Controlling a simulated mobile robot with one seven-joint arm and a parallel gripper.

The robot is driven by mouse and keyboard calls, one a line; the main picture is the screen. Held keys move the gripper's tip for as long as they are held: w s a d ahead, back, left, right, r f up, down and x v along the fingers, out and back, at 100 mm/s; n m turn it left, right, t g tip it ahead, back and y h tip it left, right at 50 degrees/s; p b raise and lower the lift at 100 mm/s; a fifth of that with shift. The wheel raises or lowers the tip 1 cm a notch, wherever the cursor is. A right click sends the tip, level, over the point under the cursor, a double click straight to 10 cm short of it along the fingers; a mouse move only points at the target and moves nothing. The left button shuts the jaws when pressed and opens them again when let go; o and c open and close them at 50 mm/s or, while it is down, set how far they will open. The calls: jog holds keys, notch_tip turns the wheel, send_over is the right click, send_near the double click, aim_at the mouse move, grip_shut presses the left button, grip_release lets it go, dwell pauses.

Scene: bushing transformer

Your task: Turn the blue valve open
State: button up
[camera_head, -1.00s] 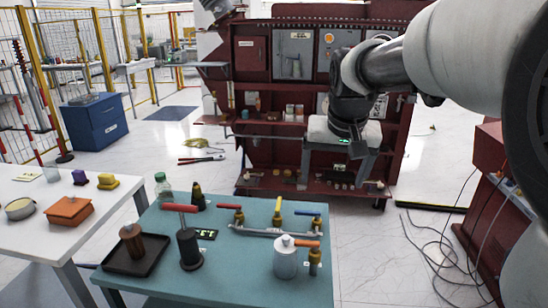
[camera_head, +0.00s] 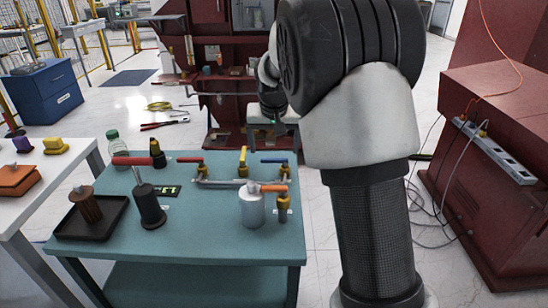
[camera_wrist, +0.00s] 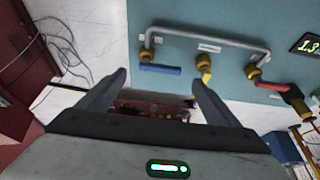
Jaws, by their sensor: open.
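The blue valve handle (camera_head: 275,161) sits on a brass valve at the right end of a grey pipe (camera_head: 225,182) on the teal table (camera_head: 190,255). A yellow handle (camera_head: 243,155) and a red handle (camera_head: 190,160) are on the same pipe. In the wrist view the blue handle (camera_wrist: 160,69) lies flat beyond my fingers, with the yellow handle (camera_wrist: 206,76) to its right. My gripper (camera_wrist: 160,84) is open and empty, apart from the blue handle. In the head view my gripper (camera_head: 274,128) is small, beyond the table's far edge and partly hidden by my arm.
A grey canister (camera_head: 252,207) and an orange-handled valve (camera_head: 283,205) stand in front of the pipe. A black cylinder (camera_head: 149,205), a black tray (camera_head: 92,222) and a green bottle (camera_head: 116,142) are further left. A dark red cabinet (camera_head: 495,165) stands at right.

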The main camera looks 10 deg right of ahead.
aim_at(274, 159)
jog(key=x, duration=0.5)
jog(key=shift+f+b, duration=0.1)
jog(key=shift+b, duration=0.2)
jog(key=c, duration=1.5)
